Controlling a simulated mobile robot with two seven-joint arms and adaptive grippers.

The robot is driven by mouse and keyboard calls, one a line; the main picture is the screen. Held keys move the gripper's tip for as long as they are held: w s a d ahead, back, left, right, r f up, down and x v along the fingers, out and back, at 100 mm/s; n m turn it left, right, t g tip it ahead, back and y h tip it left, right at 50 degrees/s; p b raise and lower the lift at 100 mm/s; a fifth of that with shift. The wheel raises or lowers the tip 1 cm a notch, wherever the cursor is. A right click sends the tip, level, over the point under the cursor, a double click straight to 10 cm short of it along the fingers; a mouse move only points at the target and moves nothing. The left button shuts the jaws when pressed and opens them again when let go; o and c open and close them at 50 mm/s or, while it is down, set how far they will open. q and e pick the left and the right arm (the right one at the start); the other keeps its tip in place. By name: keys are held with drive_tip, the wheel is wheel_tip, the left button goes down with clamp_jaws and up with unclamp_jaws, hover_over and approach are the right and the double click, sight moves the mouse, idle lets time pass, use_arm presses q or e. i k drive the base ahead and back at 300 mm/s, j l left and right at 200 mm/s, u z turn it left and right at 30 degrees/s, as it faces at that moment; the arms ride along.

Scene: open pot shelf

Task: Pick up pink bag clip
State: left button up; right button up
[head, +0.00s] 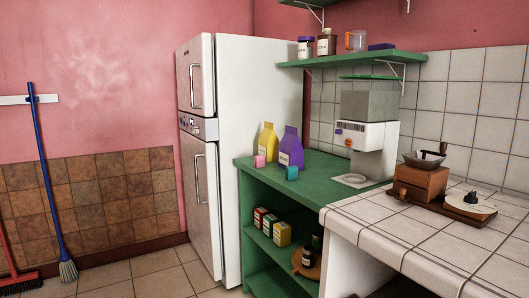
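A small pink bag clip (259,161) is on the green counter (325,180), at its left end near the refrigerator. It is at the foot of a yellow bag (267,143); I cannot tell whether it touches the bag. A purple bag (291,149) stands to the right of the yellow one, with a teal clip (292,173) in front of it. Neither of my grippers is in view.
A white refrigerator (250,100) stands left of the counter. A white machine (366,137) and a wooden grinder (420,183) stand to the right, the grinder on a tiled counter (400,225). A green shelf (350,60) hangs above. Floor (140,275) shows at left, with brooms (50,170) beyond.

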sight(260, 161)
drive_tip(key=i+j+z, duration=0.1)
drive_tip(key=j, duration=0.35)
drive_tip(key=i+j+z, duration=0.1)
drive_tip(key=i+j, duration=0.15)
drive_tip(key=j, duration=0.2)
drive_tip(key=i+j+z, duration=0.1)
drive_tip(key=j, duration=0.4)
drive_tip(key=i+j+z, duration=0.15)
drive_tip(key=j, duration=0.35)
drive_tip(key=i+j+z, duration=0.1)
drive_tip(key=j, duration=0.4)
drive_tip(key=i+j+z, duration=0.1)
drive_tip(key=j, duration=0.4)
drive_tip(key=i+j+z, duration=0.1)
drive_tip(key=j, duration=0.45)
drive_tip(key=i, duration=0.1)
